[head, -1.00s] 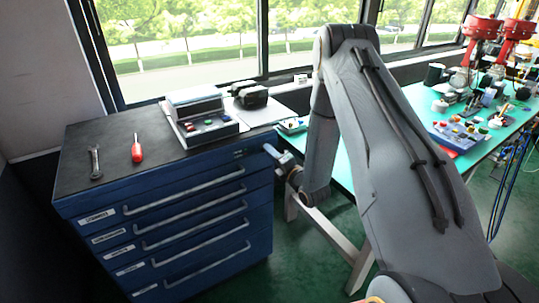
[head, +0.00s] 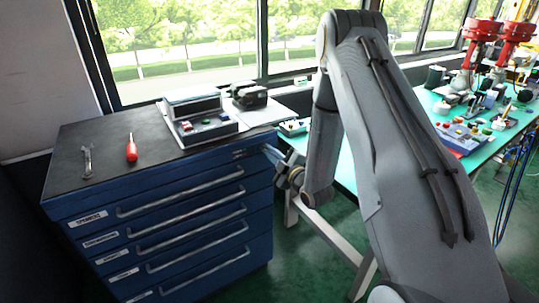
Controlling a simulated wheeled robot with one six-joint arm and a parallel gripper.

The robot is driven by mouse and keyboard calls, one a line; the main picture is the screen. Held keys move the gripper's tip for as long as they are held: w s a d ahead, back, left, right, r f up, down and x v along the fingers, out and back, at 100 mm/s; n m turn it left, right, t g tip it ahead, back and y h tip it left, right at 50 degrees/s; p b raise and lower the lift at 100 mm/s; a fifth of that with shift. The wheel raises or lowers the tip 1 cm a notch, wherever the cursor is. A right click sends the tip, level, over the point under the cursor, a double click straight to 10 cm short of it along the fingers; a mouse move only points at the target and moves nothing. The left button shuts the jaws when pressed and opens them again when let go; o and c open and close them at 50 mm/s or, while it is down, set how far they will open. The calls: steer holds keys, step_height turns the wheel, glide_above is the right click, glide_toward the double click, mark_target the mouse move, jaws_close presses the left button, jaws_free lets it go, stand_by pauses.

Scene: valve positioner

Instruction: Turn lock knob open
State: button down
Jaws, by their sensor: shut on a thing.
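The blue drawer cabinet (head: 225,262) stands at the left with a dark top and several drawers with long handles. My gripper (head: 271,154) is at the upper right front corner of the cabinet, seen small and partly from behind. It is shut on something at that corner. The lock knob itself cannot be made out; the fingers and wrist seem to cover it. My grey arm reaches down to it from the right. The drawers look closed.
On the cabinet top lie a wrench (head: 87,161), a red screwdriver (head: 131,149) and a grey device with buttons (head: 200,118). A green-topped workbench (head: 429,102) with red-topped devices and small parts stands behind my arm. Green floor shows between cabinet and bench.

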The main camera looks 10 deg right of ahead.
steer(key=shift+f+m+b, duration=0.1)
steer(key=shift+m+b, duration=0.2)
steer(key=shift+m, duration=0.8)
steer(key=c, duration=1.9)
jaws_free()
steer(key=shift+s, duration=0.1)
steer(key=b+v, duration=0.2)
steer(key=v, duration=0.5)
steer(key=shift+s+d, duration=0.15)
steer(key=shift+s, duration=0.2)
